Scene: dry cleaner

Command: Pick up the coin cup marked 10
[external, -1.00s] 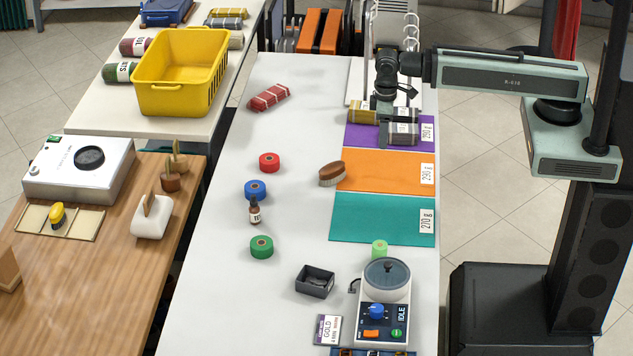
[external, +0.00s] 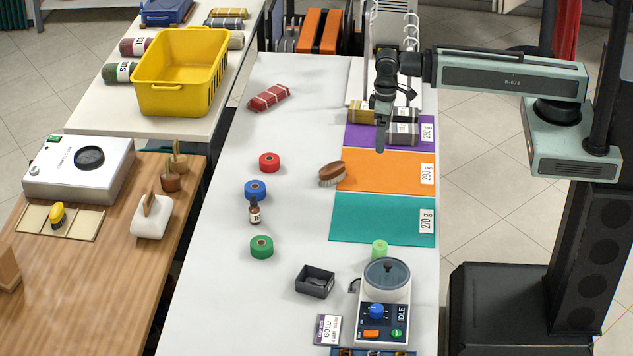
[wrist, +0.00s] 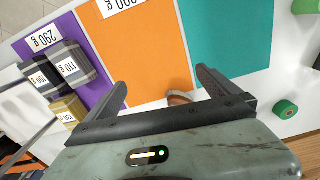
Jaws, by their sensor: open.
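I cannot make out a cup marked 10 in either view. My gripper (external: 381,122) hangs over the purple mat (external: 362,137) in the external view, with one finger pointing down. In the wrist view, my gripper (wrist: 162,80) has its two fingers spread wide with nothing held between them. The orange mat (wrist: 140,45) lies below and beyond the fingers. A small dark open box (external: 315,281) stands at the front of the white table, with something grey inside that is too small to read.
Grey and gold rolls (wrist: 75,68) lie on the purple mat. A brush (external: 331,174) touches the orange mat's edge. A machine (external: 384,310) stands at the front. The table's left side is mostly clear.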

